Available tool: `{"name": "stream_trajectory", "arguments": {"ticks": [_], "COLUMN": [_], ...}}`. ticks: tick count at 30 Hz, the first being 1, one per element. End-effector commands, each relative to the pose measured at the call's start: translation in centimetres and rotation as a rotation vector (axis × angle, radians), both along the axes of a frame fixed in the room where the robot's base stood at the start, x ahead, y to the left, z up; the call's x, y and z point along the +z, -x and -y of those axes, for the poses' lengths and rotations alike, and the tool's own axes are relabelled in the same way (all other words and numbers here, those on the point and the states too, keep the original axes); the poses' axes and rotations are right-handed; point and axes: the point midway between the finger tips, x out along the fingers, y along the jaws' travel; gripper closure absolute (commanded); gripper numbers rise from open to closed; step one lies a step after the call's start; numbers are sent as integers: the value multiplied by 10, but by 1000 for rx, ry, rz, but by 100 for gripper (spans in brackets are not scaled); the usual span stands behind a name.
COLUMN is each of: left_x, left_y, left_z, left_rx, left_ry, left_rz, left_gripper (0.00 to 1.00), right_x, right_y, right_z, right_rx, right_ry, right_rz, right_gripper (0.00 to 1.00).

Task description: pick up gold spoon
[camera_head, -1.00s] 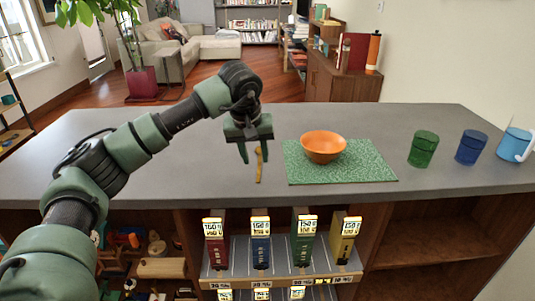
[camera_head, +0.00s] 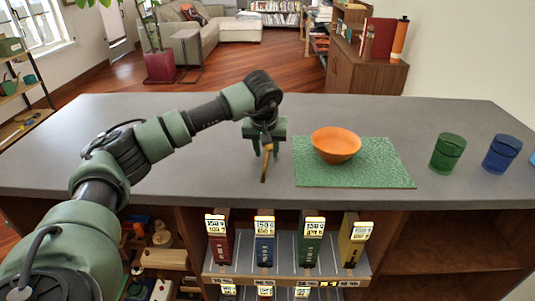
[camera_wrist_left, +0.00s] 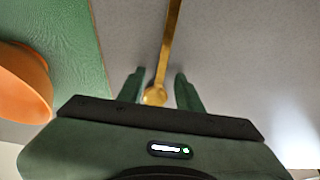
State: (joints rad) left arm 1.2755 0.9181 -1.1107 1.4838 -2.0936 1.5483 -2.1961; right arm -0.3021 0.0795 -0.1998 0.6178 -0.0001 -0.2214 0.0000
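The gold spoon (camera_head: 265,168) is on the grey counter, left of the green mat. My left gripper (camera_head: 266,150) points down over its far end, and the palm hides part of the view there. In the left wrist view the spoon (camera_wrist_left: 169,45) runs away from the gripper, its rounded end between the two fingers. The left gripper (camera_wrist_left: 158,77) is open there, with a gap on each side of the spoon. My right gripper is in neither view.
An orange bowl (camera_head: 336,144) stands on the green mat (camera_head: 390,172), right of the spoon. A green cup (camera_head: 447,153) and a blue cup (camera_head: 501,154) stand farther right. The counter (camera_head: 190,160) left of the gripper is clear. Shelves with boxes are below its front edge.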

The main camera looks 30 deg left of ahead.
Motion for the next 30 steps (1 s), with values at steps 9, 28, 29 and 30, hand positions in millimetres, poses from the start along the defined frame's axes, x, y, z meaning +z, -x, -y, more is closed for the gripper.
{"name": "stream_trajectory", "arguments": {"ticks": [9, 28, 29, 30], "left_x": [-1, 16, 21, 28], "left_y": [-1, -2, -2, -2], "left_z": [0, 1, 1, 0], "left_rx": [0, -2, -1, -1], "left_ry": [0, 1, 2, 1], "left_rz": [1, 5, 5, 6], "left_gripper": [90, 100, 100, 100], "right_x": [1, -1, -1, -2], "right_y": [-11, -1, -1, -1], "right_z": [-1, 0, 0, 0], "right_rx": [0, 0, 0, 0], "right_ry": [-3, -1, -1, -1], "right_rz": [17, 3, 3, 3], "right_gripper": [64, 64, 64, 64]}}
